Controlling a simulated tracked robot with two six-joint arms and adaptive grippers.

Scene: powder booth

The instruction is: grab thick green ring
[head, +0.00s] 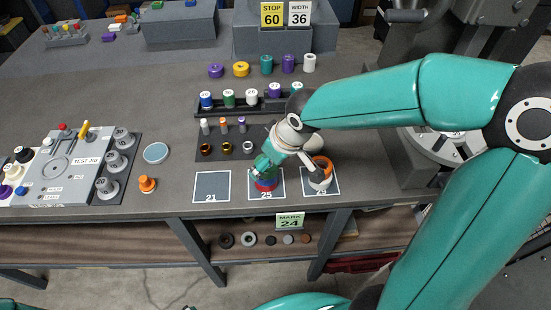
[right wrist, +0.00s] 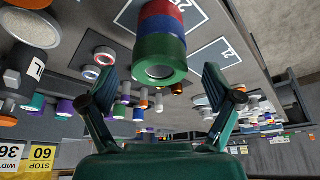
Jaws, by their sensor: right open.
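A thick green ring (right wrist: 160,58) is the end of a stack nearest my wrist camera, with a blue ring (right wrist: 162,26) and a red ring (right wrist: 160,8) behind it. In the head view the stack stands on the dark square marked 25 (head: 266,196), and my gripper hides much of the green ring. My right gripper (right wrist: 156,84) is open, its two fingers spread on either side of the green ring with gaps showing. It reaches down over the stack in the head view (head: 272,158). My left gripper is not in view.
A white and orange stack (head: 320,181) stands close to the right on the neighbouring square. The square marked 21 (head: 212,187) is empty. An orange knob-like piece (head: 147,184) and a test jig (head: 70,160) are at the left. A rack of rings (head: 229,99) stands behind.

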